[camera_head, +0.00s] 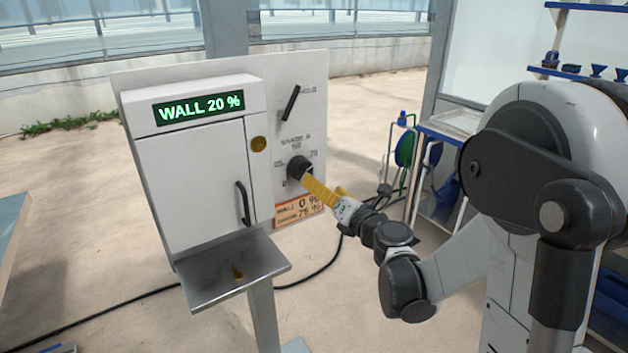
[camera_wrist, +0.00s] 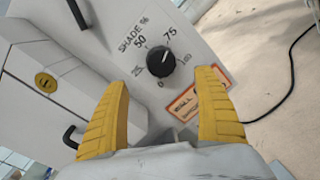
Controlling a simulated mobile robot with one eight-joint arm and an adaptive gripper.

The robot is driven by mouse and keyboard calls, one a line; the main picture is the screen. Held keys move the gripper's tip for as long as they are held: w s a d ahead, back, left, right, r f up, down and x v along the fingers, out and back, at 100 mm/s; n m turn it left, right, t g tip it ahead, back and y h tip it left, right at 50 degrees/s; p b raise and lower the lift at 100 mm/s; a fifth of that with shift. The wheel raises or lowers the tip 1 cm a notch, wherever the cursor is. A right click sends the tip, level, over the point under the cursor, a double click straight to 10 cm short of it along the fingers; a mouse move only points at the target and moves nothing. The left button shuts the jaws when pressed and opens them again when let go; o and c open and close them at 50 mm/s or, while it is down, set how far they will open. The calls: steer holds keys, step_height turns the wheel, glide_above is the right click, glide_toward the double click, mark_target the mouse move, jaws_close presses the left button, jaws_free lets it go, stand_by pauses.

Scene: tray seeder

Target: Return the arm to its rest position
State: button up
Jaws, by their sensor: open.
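My gripper (camera_head: 324,188) is in front of the control panel, at the right side of the white cabinet. Its two yellow fingers are spread apart in the wrist view (camera_wrist: 163,82), with nothing held between them. The black SHADE % knob (camera_wrist: 160,61) shows in the gap beyond the fingertips, and appears clear of both fingers. In the head view the knob (camera_head: 298,167) is just past the fingertips. I cannot tell the exact distance. My arm reaches out from the right, stretched toward the panel.
The cabinet display (camera_head: 199,107) reads WALL 20 %. A black lever (camera_head: 291,104) sits above the knob, and an orange label (camera_head: 299,210) below it. A metal tray (camera_head: 234,269) juts out below the cabinet door. A blue-framed rack (camera_head: 450,130) stands behind my arm. Cables cross the floor.

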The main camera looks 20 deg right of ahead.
steer(key=s+a+n+g+y, duration=0.1)
steer(key=s+a+n+g, duration=0.25)
steer(key=s+n, duration=0.55)
steer(key=s+a+n+g, duration=0.2)
steer(key=s+a+n, duration=0.25)
steer(key=n, duration=0.85)
steer(key=s+d+f+n+g+h, duration=0.2)
steer(key=s+n, duration=0.6)
steer(key=n, duration=0.1)
steer(key=s+d+f+n+g+h, duration=0.2)
steer(key=s+d+f+n+h, duration=0.1)
steer(key=s+n, duration=0.6)
steer(key=shift+d+g, duration=0.15)
steer(key=shift+g, duration=0.2)
steer(key=shift+c, duration=0.2)
